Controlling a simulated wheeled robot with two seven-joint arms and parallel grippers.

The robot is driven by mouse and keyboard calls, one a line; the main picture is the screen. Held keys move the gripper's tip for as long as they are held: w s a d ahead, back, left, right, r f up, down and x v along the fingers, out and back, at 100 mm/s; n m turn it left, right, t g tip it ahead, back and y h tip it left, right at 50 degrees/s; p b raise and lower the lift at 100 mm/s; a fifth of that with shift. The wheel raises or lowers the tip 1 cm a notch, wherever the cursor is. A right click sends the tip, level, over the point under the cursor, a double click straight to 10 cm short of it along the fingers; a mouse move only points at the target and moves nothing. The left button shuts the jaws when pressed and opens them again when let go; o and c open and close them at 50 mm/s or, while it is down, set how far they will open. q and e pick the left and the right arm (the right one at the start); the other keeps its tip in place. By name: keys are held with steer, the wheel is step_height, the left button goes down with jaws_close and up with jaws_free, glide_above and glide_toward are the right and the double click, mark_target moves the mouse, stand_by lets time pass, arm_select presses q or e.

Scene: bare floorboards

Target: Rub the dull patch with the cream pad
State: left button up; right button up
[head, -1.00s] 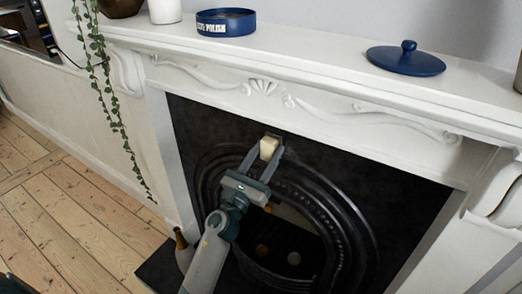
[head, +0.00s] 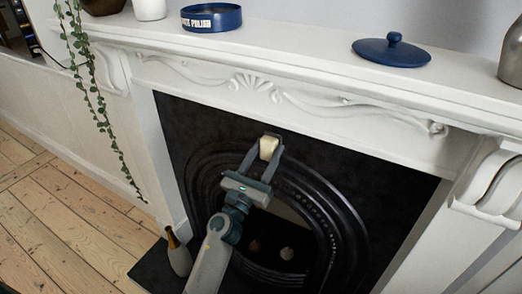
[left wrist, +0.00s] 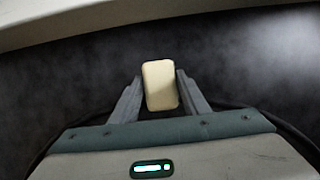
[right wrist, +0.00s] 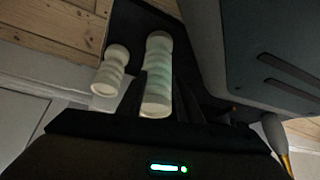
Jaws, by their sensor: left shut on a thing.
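My left gripper (head: 262,165) is shut on the cream pad (head: 269,148), a small pale block. It holds the pad up at the black panel (head: 210,125) of the fireplace, just above the arched iron surround. In the left wrist view the pad (left wrist: 160,85) sits between the two grey fingers, in front of the panel. I cannot tell whether it touches. A hazy grey area, perhaps the dull patch (left wrist: 255,62), shows right of the pad, with fainter haze to the left. My right gripper (right wrist: 162,95) shows only as dark fingers in its wrist view, with a pale ridged cylinder (right wrist: 157,75) between or behind them.
A white mantelpiece (head: 310,55) juts out above the panel. On it are a blue polish tin (head: 211,18), a blue lid (head: 391,50) and a grey vessel (head: 511,55). A plant trails at left. A pale bottle (head: 179,258) stands on the hearth. A second ridged piece (right wrist: 110,72) shows lower down.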

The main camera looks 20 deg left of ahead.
arm_select(q)
steer(key=shift+d, duration=0.6)
arm_select(e)
steer(key=shift+s+a+f, duration=0.15)
steer(key=shift+s+a, duration=0.1)
